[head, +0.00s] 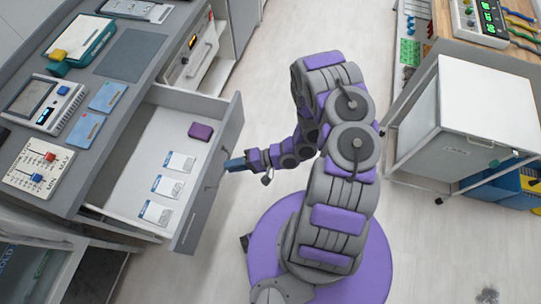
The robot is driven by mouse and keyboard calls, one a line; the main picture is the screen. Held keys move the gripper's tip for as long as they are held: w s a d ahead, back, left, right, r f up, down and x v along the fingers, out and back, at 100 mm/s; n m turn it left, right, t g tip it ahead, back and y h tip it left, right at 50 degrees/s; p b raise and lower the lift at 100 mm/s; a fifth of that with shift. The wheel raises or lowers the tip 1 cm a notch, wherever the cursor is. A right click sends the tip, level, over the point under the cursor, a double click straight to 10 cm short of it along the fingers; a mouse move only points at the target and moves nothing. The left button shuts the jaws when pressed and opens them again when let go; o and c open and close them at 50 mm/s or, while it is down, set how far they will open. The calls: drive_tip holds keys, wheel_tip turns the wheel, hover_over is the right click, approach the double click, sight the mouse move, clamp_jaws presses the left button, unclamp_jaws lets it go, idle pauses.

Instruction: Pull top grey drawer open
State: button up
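The top grey drawer (205,200) stands well pulled out from the counter on the left, so its white inside shows. It holds several white packets with blue marks (171,187) and a purple box (200,131). My gripper (233,165) is at the outer side of the drawer front, around the middle of its length, with its blue tip against or very near the front. The handle under the tip is too small and covered to make out. I cannot tell whether the fingers are shut on it.
The counter top (133,54) carries several devices and blue cards (108,96). A white cabinet on wheels (468,115) stands at the right beside a bench with a green-display device (485,20). The pale floor (290,25) is clear between them.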

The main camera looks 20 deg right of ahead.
drive_tip(key=v, duration=1.4)
drive_tip(key=shift+p, duration=0.35)
drive_tip(key=shift+w+d, duration=0.1)
drive_tip(key=shift+d, duration=0.05)
drive_tip(key=w+d+r+n+h, duration=0.1)
drive_tip(key=w+d+n+h, duration=0.1)
drive_tip(key=w+d+h, duration=0.55)
drive_tip(key=w+d+r+n+h, duration=0.15)
drive_tip(key=w+d+h, duration=0.35)
drive_tip(key=d, duration=0.6)
drive_tip(key=d+r+m+h, duration=0.1)
drive_tip(key=d+r+h, duration=0.25)
drive_tip(key=r, duration=0.65)
drive_tip(key=d+r+h, duration=0.3)
drive_tip(key=r+h, duration=0.1)
drive_tip(key=r, duration=0.5)
drive_tip(key=s+a+r+m+g, duration=0.2)
drive_tip(key=s+a+r, duration=0.4)
drive_tip(key=s+r, duration=0.25)
drive_tip(key=s+a+r+n+g+y, duration=0.1)
drive_tip(key=s+a+n+g+y, duration=0.1)
drive_tip(key=s+a, duration=0.8)
drive_tip(key=s+a+r+n+g+y, duration=0.2)
drive_tip(key=s+a+y, duration=0.1)
drive_tip(key=s+a, duration=0.8)
drive_tip(key=shift+s+a+r+y, duration=0.3)
drive_tip(key=shift+a+y, duration=0.1)
drive_tip(key=shift+a, duration=0.5)
